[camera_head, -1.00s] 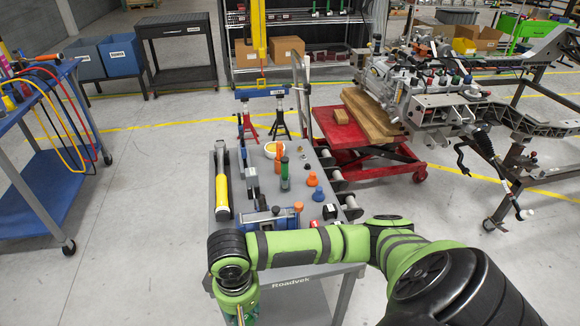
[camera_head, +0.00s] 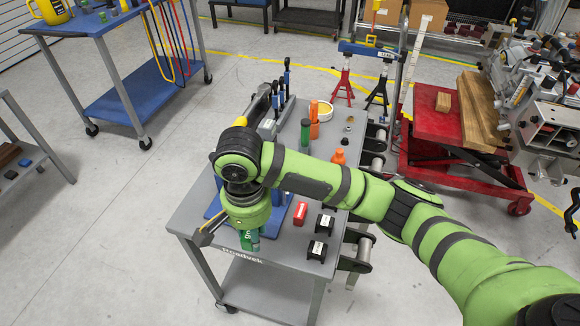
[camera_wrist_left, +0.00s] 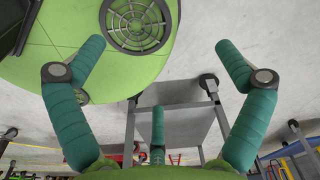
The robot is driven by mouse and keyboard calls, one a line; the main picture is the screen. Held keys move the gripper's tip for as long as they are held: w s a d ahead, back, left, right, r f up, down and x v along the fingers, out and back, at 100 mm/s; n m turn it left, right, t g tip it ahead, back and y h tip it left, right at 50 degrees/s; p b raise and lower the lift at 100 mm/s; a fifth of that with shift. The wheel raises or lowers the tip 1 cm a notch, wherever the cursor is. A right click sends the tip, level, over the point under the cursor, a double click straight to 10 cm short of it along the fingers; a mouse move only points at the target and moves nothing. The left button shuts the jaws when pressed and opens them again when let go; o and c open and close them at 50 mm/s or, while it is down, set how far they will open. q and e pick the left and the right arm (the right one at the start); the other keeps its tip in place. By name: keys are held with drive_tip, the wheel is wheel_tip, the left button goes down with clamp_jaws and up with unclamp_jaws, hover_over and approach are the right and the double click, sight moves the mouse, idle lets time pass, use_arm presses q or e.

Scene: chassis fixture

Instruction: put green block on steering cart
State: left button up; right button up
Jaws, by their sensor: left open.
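I cannot make out the green block with certainty. A small green item (camera_head: 102,17) stands on the blue cart (camera_head: 62,22) at the upper left of the head view, too small to tell its shape. I cannot tell which cart is the steering cart. In the left wrist view my left gripper (camera_wrist_left: 162,46) is open and empty, fingers spread.
The grey cart holds a green cylinder (camera_head: 305,130), orange bottles (camera_head: 339,156), a red block (camera_head: 300,213) and black blocks (camera_head: 317,250). A shelf (camera_head: 30,178) with brown and blue blocks is at left. A red lift table (camera_head: 435,122) is right. Floor between carts is clear.

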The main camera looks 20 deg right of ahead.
drive_tip(key=shift+w+a+r+m, duration=0.1)
drive_tip(key=shift+a+m, duration=0.05)
drive_tip(key=shift+a, duration=0.3)
drive_tip(key=shift+a+r+m, duration=0.1)
drive_tip(key=shift+a+m, duration=0.05)
drive_tip(key=shift+a, duration=0.3)
hover_over(293, 246)
wheel_tip(293, 246, down, 6)
drive_tip(key=shift+f+p, duration=0.1)
drive_tip(key=shift+p, duration=0.3)
drive_tip(key=shift+d+f, duration=0.1)
use_arm(q)
drive_tip(key=shift+s+a, duration=0.25)
drive_tip(key=shift+a, duration=0.15)
use_arm(e)
drive_tip(key=shift+f, duration=1.95)
use_arm(q)
drive_tip(key=shift+r, duration=0.1)
use_arm(e)
drive_tip(key=shift+f, duration=0.1)
use_arm(q)
drive_tip(key=shift+a, duration=0.1)
use_arm(e)
drive_tip(key=o, duration=0.9)
